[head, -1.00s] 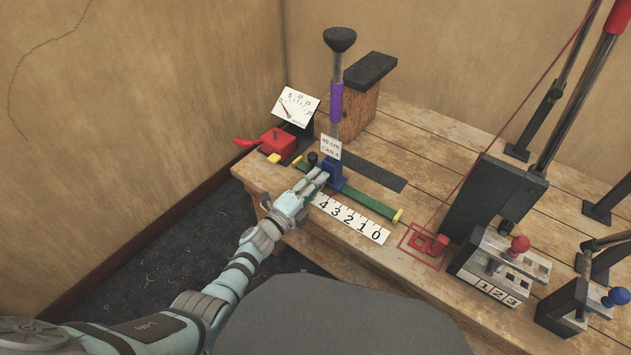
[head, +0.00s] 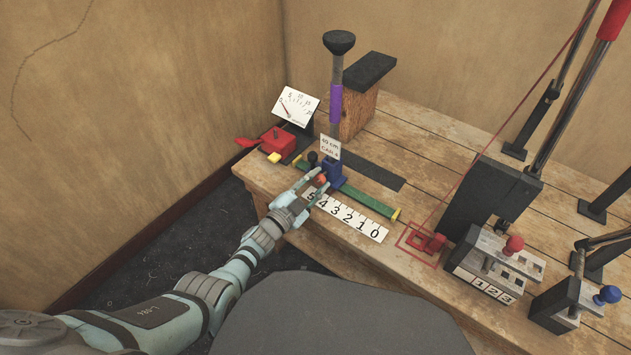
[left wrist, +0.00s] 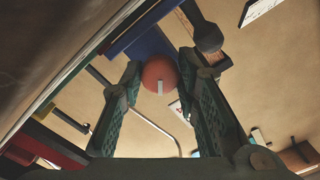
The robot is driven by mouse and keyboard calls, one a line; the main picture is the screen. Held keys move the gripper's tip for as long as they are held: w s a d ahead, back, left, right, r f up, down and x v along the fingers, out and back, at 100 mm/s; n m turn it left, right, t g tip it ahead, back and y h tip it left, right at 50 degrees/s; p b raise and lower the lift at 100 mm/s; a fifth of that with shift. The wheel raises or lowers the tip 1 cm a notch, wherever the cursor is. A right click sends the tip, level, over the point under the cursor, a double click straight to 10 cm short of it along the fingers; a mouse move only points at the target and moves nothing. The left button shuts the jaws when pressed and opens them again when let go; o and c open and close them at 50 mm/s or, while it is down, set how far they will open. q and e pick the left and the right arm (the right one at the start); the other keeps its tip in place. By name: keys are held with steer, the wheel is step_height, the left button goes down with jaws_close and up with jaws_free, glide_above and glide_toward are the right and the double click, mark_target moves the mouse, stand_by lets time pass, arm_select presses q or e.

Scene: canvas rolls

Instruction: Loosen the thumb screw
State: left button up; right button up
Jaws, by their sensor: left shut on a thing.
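The thumb screw (head: 321,178) is a round orange-red knob on the front of the blue carriage (head: 333,171). In the left wrist view the thumb screw (left wrist: 160,73) shows a small white mark and sits between the two finger ends. My left gripper (head: 318,184) is at the knob, its fingers on either side of it, shut on it. The gripper also shows in the left wrist view (left wrist: 161,82). The carriage sits on a green rail (head: 370,201) and bears a post with a purple band (head: 336,103). My right gripper is not in view.
A number scale (head: 348,216) lies in front of the rail. A red clamp (head: 275,141) and a dial card (head: 295,106) stand at the left. Black and metal fixtures with red (head: 513,244) and blue (head: 608,295) knobs stand at the right. The wall is close on the left.

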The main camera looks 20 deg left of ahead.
arm_select(q)
steer(key=shift+n, duration=1.1)
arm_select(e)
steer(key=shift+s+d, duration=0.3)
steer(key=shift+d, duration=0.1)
arm_select(q)
steer(key=shift+n, duration=0.3)
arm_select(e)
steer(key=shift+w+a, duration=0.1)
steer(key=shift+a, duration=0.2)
arm_select(q)
steer(key=o, duration=1.2)
steer(key=shift+c, duration=0.2)
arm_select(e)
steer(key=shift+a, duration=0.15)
